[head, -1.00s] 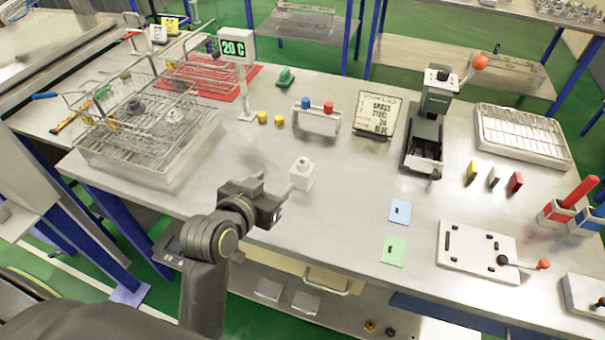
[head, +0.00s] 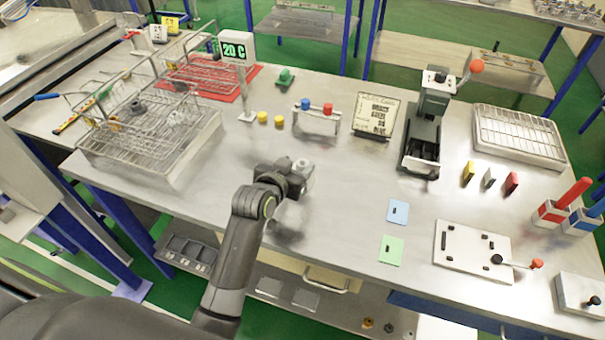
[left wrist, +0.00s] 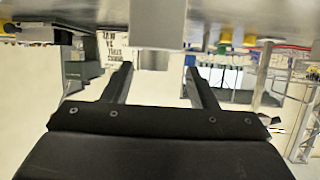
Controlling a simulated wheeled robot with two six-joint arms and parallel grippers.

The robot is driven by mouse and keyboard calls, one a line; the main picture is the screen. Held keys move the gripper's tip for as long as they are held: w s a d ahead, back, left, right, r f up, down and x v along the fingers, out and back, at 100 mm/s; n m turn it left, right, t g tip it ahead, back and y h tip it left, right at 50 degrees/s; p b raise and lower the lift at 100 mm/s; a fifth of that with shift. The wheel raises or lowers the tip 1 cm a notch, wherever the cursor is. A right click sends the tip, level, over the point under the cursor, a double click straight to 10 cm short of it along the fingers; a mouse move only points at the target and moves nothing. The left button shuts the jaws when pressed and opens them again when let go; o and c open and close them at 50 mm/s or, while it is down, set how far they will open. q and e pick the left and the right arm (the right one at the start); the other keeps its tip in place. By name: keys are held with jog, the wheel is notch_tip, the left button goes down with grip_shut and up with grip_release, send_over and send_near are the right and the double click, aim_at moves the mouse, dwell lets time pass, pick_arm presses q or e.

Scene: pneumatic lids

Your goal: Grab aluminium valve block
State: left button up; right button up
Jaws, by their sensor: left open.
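The aluminium valve block (head: 305,165) is a small pale block with a round knob on top, standing on the steel bench. My left gripper (head: 296,178) is at the block and hides most of it in the head view. In the left wrist view, which looks upside down, the block (left wrist: 157,25) appears beyond and between the two open fingers (left wrist: 158,72). I cannot tell whether a finger touches it. My right gripper is not in view.
A wire basket (head: 150,135) stands to the left. Two yellow caps (head: 270,120) and a stand with blue and red knobs (head: 317,118) are behind the block. Blue (head: 397,211) and green (head: 391,250) cards lie to the right. The bench between is clear.

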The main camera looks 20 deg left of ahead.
aim_at(304, 162)
pick_arm(q)
jog(key=x, duration=0.2)
jog(key=p+x, duration=0.1)
jog(key=shift+w+d+f, duration=0.1)
jog(key=shift+w+d, duration=0.2)
jog(key=shift+d, duration=0.15)
jog(key=shift+w+f, duration=0.3)
jog(key=shift+w, duration=0.15)
jog(key=shift+r, duration=0.1)
jog(key=c, duration=0.9)
